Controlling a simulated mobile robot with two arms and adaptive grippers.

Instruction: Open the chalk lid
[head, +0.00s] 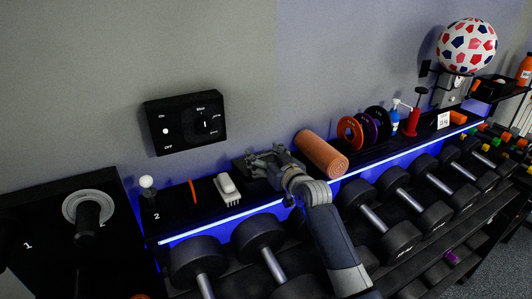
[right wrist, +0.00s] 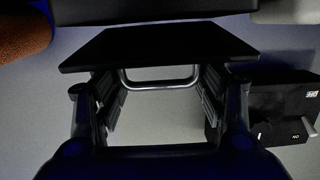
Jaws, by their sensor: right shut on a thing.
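The chalk lid (right wrist: 160,45) is a flat dark panel with a metal loop handle (right wrist: 158,80), seen close up in the right wrist view. My right gripper (right wrist: 158,100) has its fingers on both sides of this handle and is shut on it. In the head view my right gripper (head: 268,162) is over the shelf, between the white brush and the orange roller. Only a dark edge of the lid (head: 239,163) shows there; the gripper hides most of it. The lid looks tilted in the wrist view, but I cannot tell how far it is open. My left gripper is not in view.
An orange foam roller (head: 322,154) lies close to the right of the gripper, and a white brush (head: 227,188) to its left. A black control box (head: 185,122) is on the wall. Several dumbbells (head: 258,232) fill the rack below the shelf.

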